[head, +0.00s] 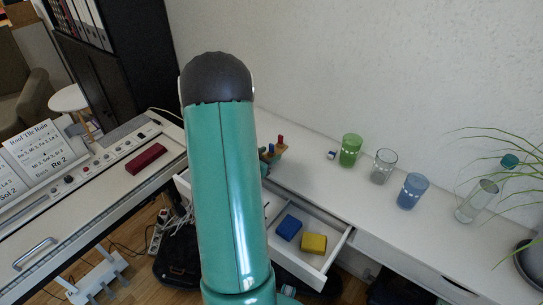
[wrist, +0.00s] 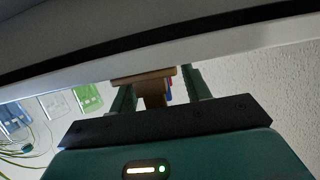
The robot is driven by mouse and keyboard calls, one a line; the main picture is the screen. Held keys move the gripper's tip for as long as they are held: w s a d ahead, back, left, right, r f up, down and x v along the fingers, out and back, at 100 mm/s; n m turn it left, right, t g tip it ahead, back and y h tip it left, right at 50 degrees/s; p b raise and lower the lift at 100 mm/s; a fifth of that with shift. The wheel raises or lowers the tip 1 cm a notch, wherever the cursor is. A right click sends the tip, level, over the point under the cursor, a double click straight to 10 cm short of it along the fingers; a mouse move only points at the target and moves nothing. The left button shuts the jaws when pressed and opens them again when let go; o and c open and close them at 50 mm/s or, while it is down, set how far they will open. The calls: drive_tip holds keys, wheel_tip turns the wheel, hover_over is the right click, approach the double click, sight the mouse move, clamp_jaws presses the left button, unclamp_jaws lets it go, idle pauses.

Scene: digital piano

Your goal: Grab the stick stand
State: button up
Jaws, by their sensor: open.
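The stick stand (head: 271,152) is a small wooden stand with red and blue sticks. It is on the white desk, just right of my arm in the head view and partly hidden by it. In the wrist view, which looks upside down, the brown stand (wrist: 152,84) shows between and beyond the two teal fingers of my gripper (wrist: 157,80). The gripper is open, with one finger to each side of the stand. I cannot tell whether either finger touches it. My arm hides most of the gripper in the head view.
An open drawer (head: 336,243) holds a blue block (head: 288,228) and a yellow block (head: 314,243). The piano (head: 95,190) is at left.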

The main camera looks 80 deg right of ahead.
clamp_jaws()
drive_tip(key=shift+r, duration=0.15)
